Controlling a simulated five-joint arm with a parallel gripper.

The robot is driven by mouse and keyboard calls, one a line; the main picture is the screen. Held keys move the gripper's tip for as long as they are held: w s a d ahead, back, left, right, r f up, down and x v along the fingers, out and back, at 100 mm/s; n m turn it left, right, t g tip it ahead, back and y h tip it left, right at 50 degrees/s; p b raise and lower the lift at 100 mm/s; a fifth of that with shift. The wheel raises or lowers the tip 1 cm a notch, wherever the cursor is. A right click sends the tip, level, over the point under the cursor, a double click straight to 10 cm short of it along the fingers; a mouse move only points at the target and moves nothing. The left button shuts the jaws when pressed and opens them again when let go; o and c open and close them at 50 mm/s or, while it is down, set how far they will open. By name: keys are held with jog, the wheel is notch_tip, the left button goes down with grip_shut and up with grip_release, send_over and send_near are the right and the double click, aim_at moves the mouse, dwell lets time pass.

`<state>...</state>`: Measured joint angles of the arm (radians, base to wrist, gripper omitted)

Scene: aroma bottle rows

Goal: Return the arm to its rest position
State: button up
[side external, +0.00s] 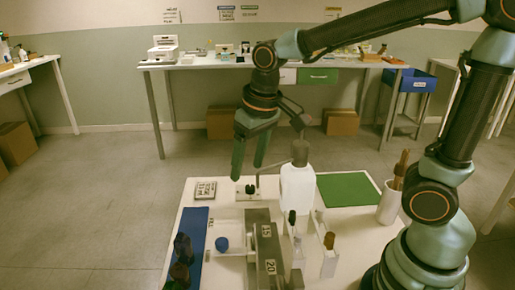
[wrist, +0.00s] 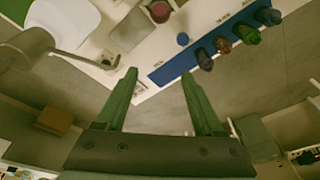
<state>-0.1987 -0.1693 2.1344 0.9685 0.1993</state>
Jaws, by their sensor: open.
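My gripper (side external: 249,172) hangs above the back part of the white work table (side external: 232,196), fingers pointing down. Its two green fingers are apart with nothing between them. The wrist view also shows the gripper (wrist: 160,75) open and empty. My arm reaches in from the right, and its base stands at the right front of the table. The fingers are to the left of the large white bottle (side external: 298,188) and appear clear of it.
A blue strip (side external: 199,228) with several dark bottles (wrist: 223,45) lies at the left. A grey block marked 15 and 20 (side external: 265,240) stands mid-table. A green mat (side external: 347,189) and a cup of brown-topped items (side external: 389,206) are at the right. Open floor lies behind.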

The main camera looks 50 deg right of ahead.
jog(key=s+d+r+t, duration=0.3)
jog(key=s+d, duration=0.3)
jog(key=d, duration=0.1)
jog(key=shift+r, duration=0.1)
dwell(1.3)
